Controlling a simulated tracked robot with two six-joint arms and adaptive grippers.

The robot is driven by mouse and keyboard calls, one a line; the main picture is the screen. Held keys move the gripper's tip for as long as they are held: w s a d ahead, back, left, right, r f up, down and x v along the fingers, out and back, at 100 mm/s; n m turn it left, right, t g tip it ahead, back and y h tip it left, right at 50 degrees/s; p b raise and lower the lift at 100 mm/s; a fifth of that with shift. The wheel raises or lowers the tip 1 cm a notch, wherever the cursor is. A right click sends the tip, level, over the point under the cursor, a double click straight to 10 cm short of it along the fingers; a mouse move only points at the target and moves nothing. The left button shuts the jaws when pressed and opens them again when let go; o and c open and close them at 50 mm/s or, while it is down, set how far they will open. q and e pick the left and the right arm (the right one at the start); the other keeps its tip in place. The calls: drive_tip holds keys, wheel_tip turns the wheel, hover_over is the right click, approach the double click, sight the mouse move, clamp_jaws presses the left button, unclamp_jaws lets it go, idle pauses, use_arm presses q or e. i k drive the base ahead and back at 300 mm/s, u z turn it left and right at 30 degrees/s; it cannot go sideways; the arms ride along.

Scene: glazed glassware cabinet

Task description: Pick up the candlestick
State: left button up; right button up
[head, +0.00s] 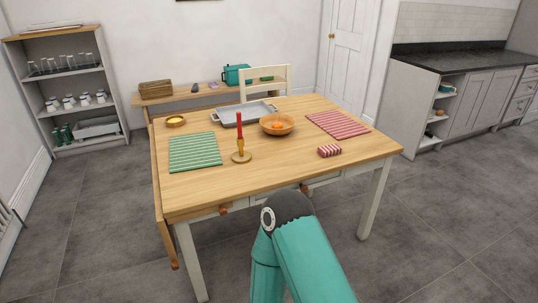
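The candlestick (241,155) stands upright on the wooden table (290,170), near the middle left of its top. It has a round golden-brown base and holds a red candle (239,126). A teal arm link of mine rises at the bottom centre, in front of the table. Neither gripper shows in the head view, so I cannot see whether they hold anything. Nothing touches the candlestick.
A green striped mat (195,151) lies left of the candlestick, a grey tray (228,114) behind it, a fruit bowl (277,124) to its right. A chair (265,78) stands behind. Grey floor is clear around.

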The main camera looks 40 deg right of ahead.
sight(240, 156)
drive_tip(key=z, duration=0.45)
drive_tip(key=i, duration=1)
drive_tip(key=u, duration=0.05)
